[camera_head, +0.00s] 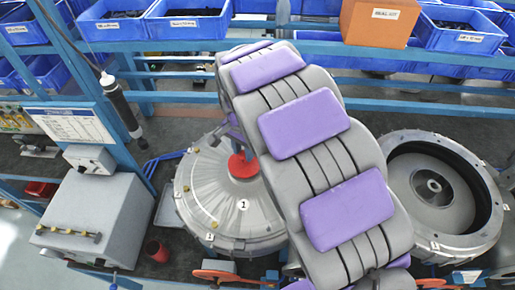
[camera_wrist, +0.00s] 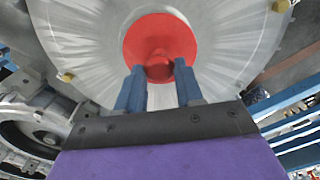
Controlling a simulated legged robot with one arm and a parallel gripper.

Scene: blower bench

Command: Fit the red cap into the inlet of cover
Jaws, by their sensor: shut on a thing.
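The cover (camera_head: 215,210) is a round grey ribbed metal disc with a "1" label, left of my arm in the head view; its face also fills the top of the wrist view (camera_wrist: 85,45). The red cap (camera_head: 240,167) is at the cover's middle. In the wrist view the red cap (camera_wrist: 150,32) shows as a round disc with a knob, in front of the cover's centre. My gripper (camera_wrist: 160,75) is shut on the knob with its two blue fingers. The inlet is hidden behind the cap, and I cannot tell whether the cap is seated.
An open round housing (camera_head: 440,190) stands at the right. A grey box (camera_head: 95,220) and a small red cup (camera_head: 156,251) are at the left. Blue bins (camera_head: 187,20) and an orange box (camera_head: 378,22) line the back shelf. My arm covers the middle.

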